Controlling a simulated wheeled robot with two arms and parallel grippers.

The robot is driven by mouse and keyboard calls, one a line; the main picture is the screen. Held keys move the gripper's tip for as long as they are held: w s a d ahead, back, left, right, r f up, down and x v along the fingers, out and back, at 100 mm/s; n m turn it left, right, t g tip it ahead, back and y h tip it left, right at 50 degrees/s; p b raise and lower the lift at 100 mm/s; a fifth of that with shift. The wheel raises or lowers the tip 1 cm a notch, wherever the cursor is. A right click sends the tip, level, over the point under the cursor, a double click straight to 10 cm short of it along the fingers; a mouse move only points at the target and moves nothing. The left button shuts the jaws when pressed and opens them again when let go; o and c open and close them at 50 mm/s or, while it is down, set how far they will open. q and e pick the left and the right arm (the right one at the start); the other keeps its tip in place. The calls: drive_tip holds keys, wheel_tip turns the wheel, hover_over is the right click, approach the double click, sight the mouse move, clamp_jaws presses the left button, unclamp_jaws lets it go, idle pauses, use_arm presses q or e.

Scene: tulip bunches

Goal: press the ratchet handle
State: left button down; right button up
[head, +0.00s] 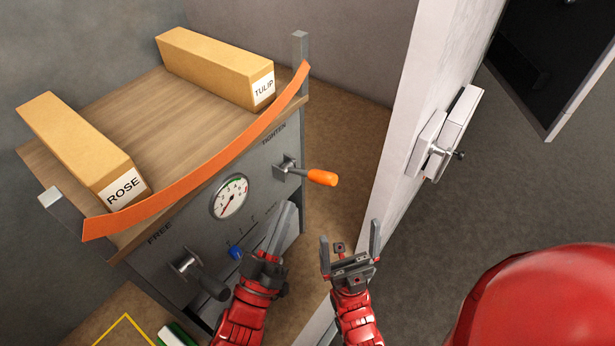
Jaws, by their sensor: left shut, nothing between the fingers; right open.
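The ratchet handle with an orange grip (322,177) sticks out to the right from the grey front panel (205,238), below the word TIGHTEN. A second lever with a dark grip (208,286) sits lower left, below the word FREE. A round dial gauge (229,197) is between them, its needle pointing to the lower left. My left gripper (285,212) is shut and empty, in front of the panel below the orange grip and apart from it in the picture. My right gripper (350,232) is open and empty, to the right of the left one and lower than the orange grip.
An orange strap (190,187) curves along the front of the wooden top (150,130). Boxes marked ROSE (75,145) and TULIP (215,65) lie on it. A blue knob (235,253) is partly beside my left gripper. A white wall edge (420,80) stands close on the right.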

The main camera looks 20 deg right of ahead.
use_arm(q)
wheel_tip(320, 180, up, 5)
drive_tip(key=p, duration=0.5)
hover_over(312, 180)
drive_tip(key=a, duration=0.2)
drive_tip(key=shift+s+d+f, duration=0.2)
drive_tip(key=shift+d+f, duration=0.05)
drive_tip(key=shift+f, duration=0.3)
drive_tip(key=shift+s+d+f, duration=0.15)
drive_tip(key=shift+d+f, duration=0.1)
drive_tip(key=shift+f, duration=0.3)
drive_tip(key=shift+s+d+f+p, duration=0.15)
drive_tip(key=shift+f+p, duration=0.25)
drive_tip(key=shift+f, duration=0.15)
drive_tip(key=shift+d+f, duration=0.15)
drive_tip(key=shift+f, duration=0.15)
drive_tip(key=shift+s+f, duration=0.1)
